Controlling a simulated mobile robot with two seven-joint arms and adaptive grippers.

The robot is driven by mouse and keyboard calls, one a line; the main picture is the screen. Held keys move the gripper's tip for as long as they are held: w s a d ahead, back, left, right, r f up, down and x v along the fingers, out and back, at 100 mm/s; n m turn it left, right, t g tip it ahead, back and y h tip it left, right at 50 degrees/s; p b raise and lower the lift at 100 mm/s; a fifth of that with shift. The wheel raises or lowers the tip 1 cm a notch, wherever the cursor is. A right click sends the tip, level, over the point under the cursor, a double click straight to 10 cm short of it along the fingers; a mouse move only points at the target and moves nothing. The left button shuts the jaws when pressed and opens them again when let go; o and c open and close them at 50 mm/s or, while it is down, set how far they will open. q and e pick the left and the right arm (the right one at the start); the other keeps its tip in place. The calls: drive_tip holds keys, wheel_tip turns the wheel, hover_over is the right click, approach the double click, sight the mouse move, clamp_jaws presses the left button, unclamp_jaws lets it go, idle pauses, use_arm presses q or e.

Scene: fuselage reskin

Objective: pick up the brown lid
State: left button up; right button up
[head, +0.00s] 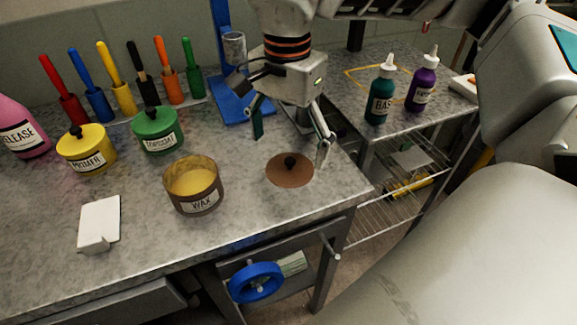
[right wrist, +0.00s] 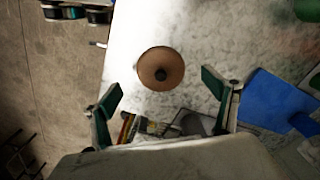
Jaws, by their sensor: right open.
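The brown lid (head: 290,170) is a round flat disc with a dark knob, lying on the grey worktop near its right front corner. In the right wrist view the lid (right wrist: 161,69) lies beyond the fingertips, roughly centred between them. My right gripper (head: 291,148) is open and empty, above and just behind the lid, apart from it. Its two green-padded fingers also show in the right wrist view (right wrist: 162,86). The open brown wax pot (head: 193,184) stands to the left of the lid. My left gripper is not in view.
Yellow (head: 87,149) and green (head: 157,130) lidded pots stand to the left at the back. A white block (head: 99,224) lies at the front left. A blue stand (head: 234,97) rises behind my gripper. Teal (head: 381,90) and purple (head: 422,80) bottles stand at the right on another surface.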

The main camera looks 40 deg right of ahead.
sight(288, 162)
wheel_tip(288, 162, down, 4)
drive_tip(key=shift+f+b, duration=0.25)
drive_tip(key=shift+b, duration=0.2)
drive_tip(key=shift+s, duration=0.1)
clamp_jaws()
